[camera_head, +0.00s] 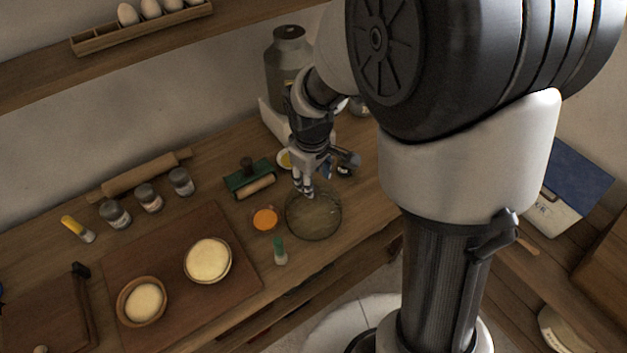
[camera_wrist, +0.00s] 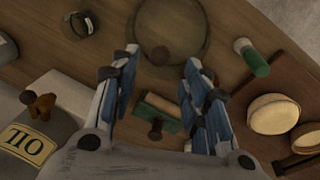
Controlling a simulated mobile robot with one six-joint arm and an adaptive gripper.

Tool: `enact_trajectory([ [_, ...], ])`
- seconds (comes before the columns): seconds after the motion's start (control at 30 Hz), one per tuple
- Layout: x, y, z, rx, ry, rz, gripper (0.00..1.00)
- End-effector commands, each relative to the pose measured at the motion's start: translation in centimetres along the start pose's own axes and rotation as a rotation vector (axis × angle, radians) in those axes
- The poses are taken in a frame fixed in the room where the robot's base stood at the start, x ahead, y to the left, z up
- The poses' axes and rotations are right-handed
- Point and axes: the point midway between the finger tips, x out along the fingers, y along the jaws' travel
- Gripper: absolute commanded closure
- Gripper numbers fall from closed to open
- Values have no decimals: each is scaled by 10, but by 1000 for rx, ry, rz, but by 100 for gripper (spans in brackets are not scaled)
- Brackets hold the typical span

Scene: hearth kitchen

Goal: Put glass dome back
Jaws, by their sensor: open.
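The glass dome (camera_head: 314,212) is clear and rounded, and rests on the wooden counter below my gripper. My gripper (camera_head: 303,190) is over the dome's back-left edge, pointing down. I cannot tell the height gap.
A green roller tool (camera_head: 250,178), an orange round item (camera_head: 265,219) and a green-handled brush (camera_head: 280,252) lie close around the dome. A board (camera_head: 180,240) with two dough bowls is left. A metal can (camera_head: 288,58) stands behind. A shelf (camera_head: 250,22) hangs above.

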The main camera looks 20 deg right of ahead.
Motion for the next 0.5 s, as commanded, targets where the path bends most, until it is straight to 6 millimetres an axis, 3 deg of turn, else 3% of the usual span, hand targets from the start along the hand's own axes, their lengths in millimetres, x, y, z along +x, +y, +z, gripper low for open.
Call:
enact_trajectory([
  [0.1, -29, 1, -1, -1, 2, 2, 58],
  [0.5, -80, -2, 7, 38, 18, 8, 58],
])
